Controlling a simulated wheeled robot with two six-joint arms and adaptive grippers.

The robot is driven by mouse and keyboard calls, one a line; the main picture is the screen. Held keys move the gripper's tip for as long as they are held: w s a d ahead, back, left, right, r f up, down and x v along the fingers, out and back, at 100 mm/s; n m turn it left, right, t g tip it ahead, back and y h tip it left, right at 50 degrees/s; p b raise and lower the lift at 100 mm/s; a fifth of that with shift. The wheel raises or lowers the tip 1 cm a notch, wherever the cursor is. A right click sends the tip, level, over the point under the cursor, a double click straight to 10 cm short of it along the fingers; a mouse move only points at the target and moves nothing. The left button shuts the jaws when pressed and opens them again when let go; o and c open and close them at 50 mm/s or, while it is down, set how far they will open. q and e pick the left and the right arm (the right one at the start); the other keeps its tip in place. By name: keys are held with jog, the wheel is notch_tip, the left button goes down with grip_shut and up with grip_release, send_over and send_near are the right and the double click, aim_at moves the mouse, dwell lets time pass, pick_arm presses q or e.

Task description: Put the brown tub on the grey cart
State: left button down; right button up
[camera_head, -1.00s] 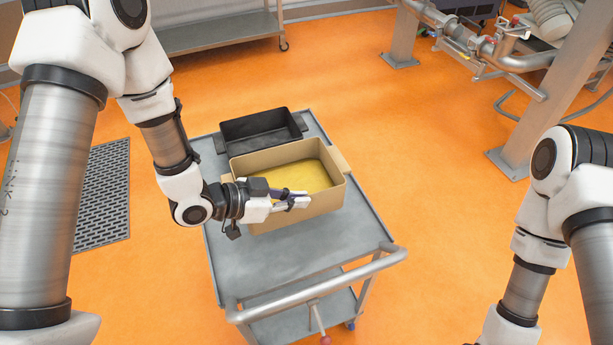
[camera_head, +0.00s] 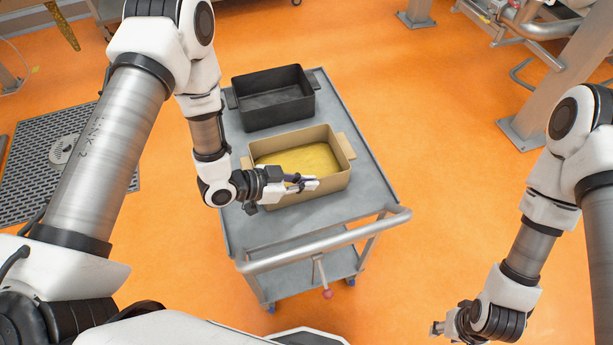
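The brown tub (camera_head: 322,188) is upright on the front part of the grey cart's top (camera_head: 373,190), with yellow content (camera_head: 300,158) inside. It appears to rest on the top. My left gripper (camera_head: 308,183) is at the tub's near wall, with its fingers over or beside the near rim. I cannot tell whether the fingers are closed on the rim. The gripper hides part of the near wall and left corner. My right gripper (camera_head: 440,328) is low at the bottom right, away from the cart, and its fingers are too small to read.
A black tub (camera_head: 273,98) stands on the cart behind the brown one, with a narrow gap between them. The cart's handle rail (camera_head: 320,242) faces me. A steel post (camera_head: 560,95) with pipes stands at the right. Orange floor (camera_head: 440,180) is clear right of the cart.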

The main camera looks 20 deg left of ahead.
pick_arm(q)
jog(key=c, duration=1.3)
grip_release()
jog(key=shift+s, duration=0.1)
jog(key=shift+s+a+r, duration=0.1)
jog(key=shift+a+r, duration=0.05)
jog(key=shift+a, duration=0.05)
jog(key=shift+v, duration=5.75)
